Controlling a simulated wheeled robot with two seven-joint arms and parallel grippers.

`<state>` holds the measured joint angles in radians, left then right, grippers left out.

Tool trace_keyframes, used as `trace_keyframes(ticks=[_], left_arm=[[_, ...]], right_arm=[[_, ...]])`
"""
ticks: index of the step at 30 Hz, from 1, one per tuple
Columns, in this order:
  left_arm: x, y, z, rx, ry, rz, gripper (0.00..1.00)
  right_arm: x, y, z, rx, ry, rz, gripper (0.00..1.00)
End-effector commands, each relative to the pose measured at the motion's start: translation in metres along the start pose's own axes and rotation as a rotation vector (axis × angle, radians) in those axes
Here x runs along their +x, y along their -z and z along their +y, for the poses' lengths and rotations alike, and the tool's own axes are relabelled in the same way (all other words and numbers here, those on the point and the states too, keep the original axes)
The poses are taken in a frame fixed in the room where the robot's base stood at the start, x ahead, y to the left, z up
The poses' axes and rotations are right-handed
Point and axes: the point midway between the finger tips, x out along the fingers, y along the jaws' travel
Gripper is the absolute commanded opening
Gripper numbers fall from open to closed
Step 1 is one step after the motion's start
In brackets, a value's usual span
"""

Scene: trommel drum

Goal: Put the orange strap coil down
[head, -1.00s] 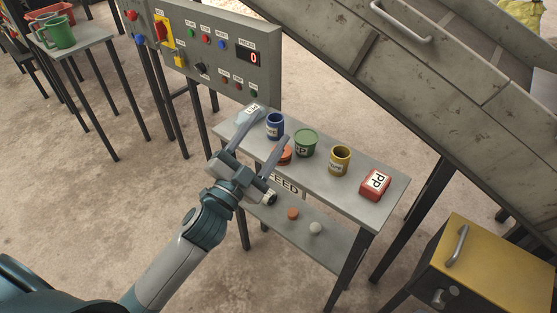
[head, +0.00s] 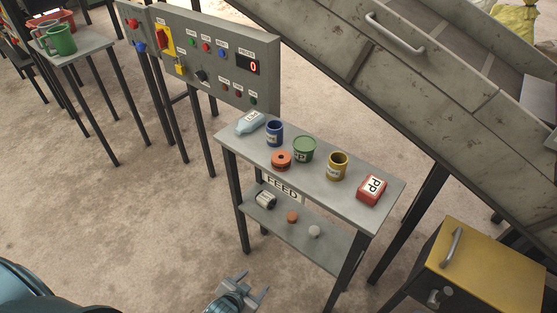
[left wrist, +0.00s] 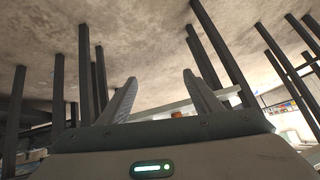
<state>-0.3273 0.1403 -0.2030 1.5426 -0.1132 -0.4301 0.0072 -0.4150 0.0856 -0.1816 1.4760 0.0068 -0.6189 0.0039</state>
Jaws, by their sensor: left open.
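The orange strap coil (head: 281,159) lies on the top of the grey feed table (head: 325,192), near its front edge, in front of the blue tin and the green tin. Nothing holds it. My left gripper (head: 253,289) is low at the bottom of the head view, open and empty, well apart from the coil and the table. In the left wrist view its two fingers (left wrist: 158,98) are spread with nothing between them. My right gripper is not in view.
On the tabletop stand a pale blue bottle (head: 250,122), blue tin (head: 275,133), green tin (head: 304,149), yellow tin (head: 337,166) and red PP block (head: 371,190). The lower shelf (head: 272,222) holds small items. A control panel (head: 215,60) and the sloping drum housing (head: 400,80) stand behind. A yellow-topped cabinet (head: 500,265) is at right.

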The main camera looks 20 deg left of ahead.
Motion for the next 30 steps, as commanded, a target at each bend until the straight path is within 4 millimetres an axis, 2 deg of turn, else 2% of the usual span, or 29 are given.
trace_keyframes(ticks=[1,3,6,9,13,20,24,30], left_arm=[[0.000,-0.037,0.017,-0.034,-0.025,-0.064,0.59],[-0.001,-0.081,0.037,-0.075,-0.052,-0.135,0.59],[-0.006,-0.127,0.059,-0.119,-0.079,-0.209,0.59],[-0.011,-0.154,0.073,-0.148,-0.094,-0.255,0.59],[-0.015,-0.169,0.080,-0.162,-0.101,-0.279,0.59],[-0.015,-0.170,0.081,-0.162,-0.102,-0.280,0.59],[-0.014,-0.169,0.080,-0.162,-0.102,-0.279,0.31],[-0.014,-0.169,0.080,-0.162,-0.102,-0.279,0.31]], right_arm=[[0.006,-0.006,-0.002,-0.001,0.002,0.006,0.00],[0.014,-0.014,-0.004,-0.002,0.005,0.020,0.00],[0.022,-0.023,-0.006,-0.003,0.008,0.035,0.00],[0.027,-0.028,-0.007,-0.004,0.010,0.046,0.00],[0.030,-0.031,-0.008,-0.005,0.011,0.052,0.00],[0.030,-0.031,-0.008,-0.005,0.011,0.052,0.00],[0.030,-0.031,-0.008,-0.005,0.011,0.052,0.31],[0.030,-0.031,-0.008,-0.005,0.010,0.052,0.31]])
